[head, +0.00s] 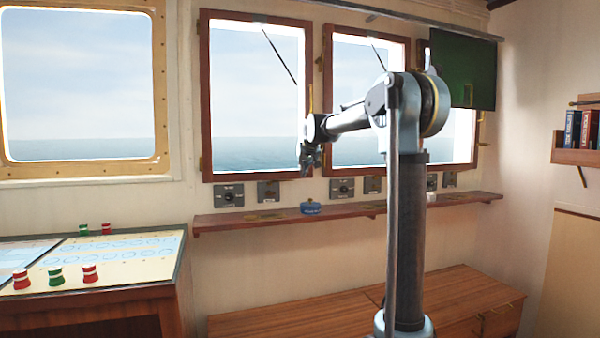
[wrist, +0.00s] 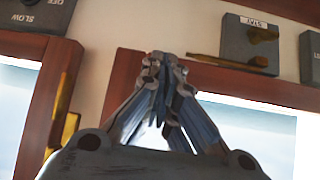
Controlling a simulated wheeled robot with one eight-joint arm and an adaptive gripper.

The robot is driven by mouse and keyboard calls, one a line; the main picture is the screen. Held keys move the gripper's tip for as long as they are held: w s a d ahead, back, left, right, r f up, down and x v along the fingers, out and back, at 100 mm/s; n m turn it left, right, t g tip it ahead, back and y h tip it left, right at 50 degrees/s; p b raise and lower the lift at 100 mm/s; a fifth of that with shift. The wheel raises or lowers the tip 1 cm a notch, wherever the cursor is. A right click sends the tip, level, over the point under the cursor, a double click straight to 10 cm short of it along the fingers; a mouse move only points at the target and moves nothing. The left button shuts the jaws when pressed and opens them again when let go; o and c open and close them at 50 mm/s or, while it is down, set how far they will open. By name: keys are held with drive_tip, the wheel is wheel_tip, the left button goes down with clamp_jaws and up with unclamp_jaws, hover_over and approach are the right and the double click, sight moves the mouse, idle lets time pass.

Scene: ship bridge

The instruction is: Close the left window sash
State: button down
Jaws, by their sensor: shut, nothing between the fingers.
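The left window sash (head: 206,110) is a brown wooden frame around glass, left of a second wooden-framed window (head: 327,75). A brass handle (head: 309,98) shows by its right edge. I cannot tell how far the sash stands from the wall. My gripper (head: 305,168) is at the sash's lower right corner in the head view and hides part of it. In the wrist view my gripper (wrist: 163,65) is shut and empty, its fingertips in front of a wooden frame corner (wrist: 125,70). I cannot tell whether they touch it.
A narrow wooden shelf (head: 250,220) runs below the windows and holds a blue item (head: 310,208). Small control boxes (head: 230,195) line the wall above it. A console (head: 110,260) stands at left and a wooden cabinet (head: 280,318) below. A green panel (head: 463,70) hangs at right.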

drive_tip(key=v, duration=1)
drive_tip(key=s+d+f+g+h, duration=0.1)
drive_tip(key=s+d+f, duration=0.3)
drive_tip(key=s+f, duration=0.3)
drive_tip(key=s+d+f+m+g, duration=0.1)
drive_tip(key=s+d+f, duration=0.35)
drive_tip(key=s, duration=0.35)
drive_tip(key=s+d+f+g+h, duration=0.1)
drive_tip(key=s+d+f, duration=0.3)
drive_tip(key=s+f, duration=0.3)
drive_tip(key=s+d+f+g, duration=0.2)
drive_tip(key=s+f, duration=1)
drive_tip(key=s, duration=0.1)
drive_tip(key=s+d+f+m+g, duration=0.1)
drive_tip(key=s+d+f+g, duration=0.1)
drive_tip(key=s+f, duration=0.9)
drive_tip(key=s+d, duration=0.1)
drive_tip(key=s, duration=0.1)
drive_tip(key=shift+s+f+m, duration=0.25)
drive_tip(key=shift+f+m, duration=0.05)
drive_tip(key=shift+f, duration=0.1)
drive_tip(key=shift+d, duration=0.1)
drive_tip(key=shift+w+f, duration=0.2)
drive_tip(key=shift+w, duration=0.25)
